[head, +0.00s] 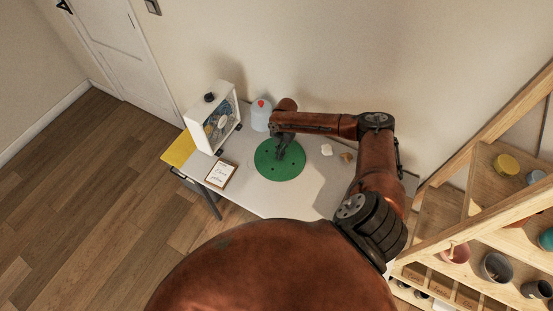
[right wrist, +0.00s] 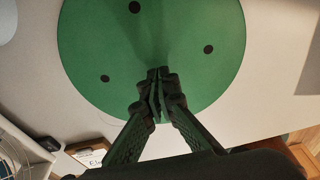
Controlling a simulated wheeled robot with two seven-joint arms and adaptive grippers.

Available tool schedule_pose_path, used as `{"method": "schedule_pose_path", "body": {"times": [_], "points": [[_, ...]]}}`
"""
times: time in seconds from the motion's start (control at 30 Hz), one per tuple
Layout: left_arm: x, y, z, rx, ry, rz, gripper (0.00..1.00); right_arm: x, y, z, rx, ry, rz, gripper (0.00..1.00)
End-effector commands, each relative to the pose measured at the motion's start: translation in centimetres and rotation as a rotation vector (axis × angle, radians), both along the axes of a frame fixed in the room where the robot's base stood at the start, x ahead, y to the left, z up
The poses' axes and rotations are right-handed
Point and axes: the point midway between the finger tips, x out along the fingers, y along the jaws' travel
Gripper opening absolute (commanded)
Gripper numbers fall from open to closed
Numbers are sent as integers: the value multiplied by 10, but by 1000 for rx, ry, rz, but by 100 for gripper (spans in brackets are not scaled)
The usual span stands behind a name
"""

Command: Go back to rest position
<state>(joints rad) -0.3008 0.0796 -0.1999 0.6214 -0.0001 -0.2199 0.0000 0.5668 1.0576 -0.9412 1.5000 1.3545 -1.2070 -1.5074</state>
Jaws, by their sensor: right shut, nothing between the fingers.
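My right gripper (head: 282,149) is over the round green disc (head: 278,170) on the white table (head: 250,198). In the right wrist view my right gripper (right wrist: 158,82) has its fingers together with nothing between them, above the green disc (right wrist: 190,40). The disc carries several dark dots and nothing else shows on it. My right arm reaches over the table from the right side of the head view. My left gripper is not in view.
A wooden rack (head: 480,205) with pots stands at right.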

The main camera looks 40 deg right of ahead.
Motion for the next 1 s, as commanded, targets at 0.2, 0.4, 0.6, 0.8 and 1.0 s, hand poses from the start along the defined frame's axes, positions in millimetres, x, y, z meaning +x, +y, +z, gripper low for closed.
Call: {"method": "schedule_pose_path", "body": {"times": [0.2, 0.4, 0.6, 0.8, 1.0], "points": [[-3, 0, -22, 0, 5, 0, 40, 20, -45, -5, 0, 0, -4, 0], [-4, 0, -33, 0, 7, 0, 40, 32, -74, -3, 2, 0, -1, 0], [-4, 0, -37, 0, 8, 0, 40, 37, -87, -1, 3, -1, 1, 0], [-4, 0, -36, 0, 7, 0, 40, 37, -89, 0, 3, -1, 2, 0], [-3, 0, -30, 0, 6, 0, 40, 55, -93, 8, -42, -67, 53, 0]]}}
